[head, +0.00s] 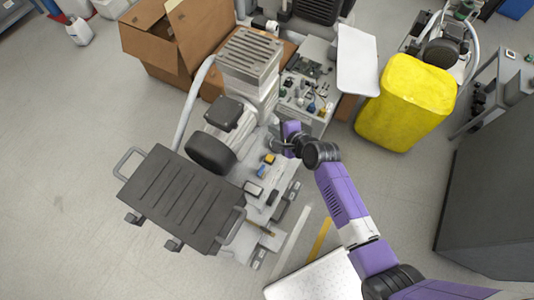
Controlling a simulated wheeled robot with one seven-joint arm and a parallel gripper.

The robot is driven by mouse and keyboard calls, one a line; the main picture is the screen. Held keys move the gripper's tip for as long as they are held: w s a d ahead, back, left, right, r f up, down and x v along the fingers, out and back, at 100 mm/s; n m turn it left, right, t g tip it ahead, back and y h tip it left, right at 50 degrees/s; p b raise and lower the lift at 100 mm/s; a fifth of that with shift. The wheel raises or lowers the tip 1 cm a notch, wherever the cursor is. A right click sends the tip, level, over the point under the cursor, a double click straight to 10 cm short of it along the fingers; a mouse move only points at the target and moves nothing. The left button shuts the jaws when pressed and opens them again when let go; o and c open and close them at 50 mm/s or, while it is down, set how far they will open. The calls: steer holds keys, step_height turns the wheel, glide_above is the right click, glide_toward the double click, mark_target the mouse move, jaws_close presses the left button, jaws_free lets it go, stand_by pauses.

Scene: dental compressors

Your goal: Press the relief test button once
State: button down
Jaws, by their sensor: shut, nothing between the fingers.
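The compressor unit (249,62) stands in the middle of the head view, with a white ribbed block, a dark motor and a pale base. Small yellow (269,158) and dark parts sit on its base near my gripper. I cannot tell which part is the relief test button; it may be hidden or too small to make out. My gripper (276,143) is shut and empty, at the right side of the unit. Its fingertips are small and partly hidden by the wrist, so contact with the unit cannot be judged.
A dark ribbed cart top (182,200) lies in front left. A bench with small parts (305,82) is behind my gripper. A yellow bin (405,102) stands right, a cardboard box (160,45) back left, a dark cabinet (488,190) far right. Floor at left is clear.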

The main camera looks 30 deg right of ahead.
steer(key=shift+s+a+f+m+g+y, duration=0.15)
steer(key=shift+s+a+f+m+g, duration=0.15)
steer(key=shift+s+f+m, duration=0.3)
steer(key=shift+s+a+f+m+g+y, duration=0.25)
steer(key=shift+s+a+f+m, duration=0.15)
steer(key=shift+f+m, duration=0.4)
steer(key=shift+s+a+f+m+g+y, duration=0.1)
steer(key=shift+s+a+f+m+g, duration=0.25)
steer(key=shift+f+m, duration=0.35)
steer(key=shift+s+f, duration=0.1)
steer(key=shift+f, duration=0.1)
steer(key=b, duration=0.7)
glide_above(271, 160)
step_height(271, 160, down, 7)
steer(key=shift+d+r, duration=0.1)
steer(key=shift+d, duration=0.05)
steer(key=shift+f+b, duration=0.65)
steer(key=shift+f, duration=0.2)
steer(key=shift+f, duration=0.1)
steer(key=shift+f, duration=0.3)
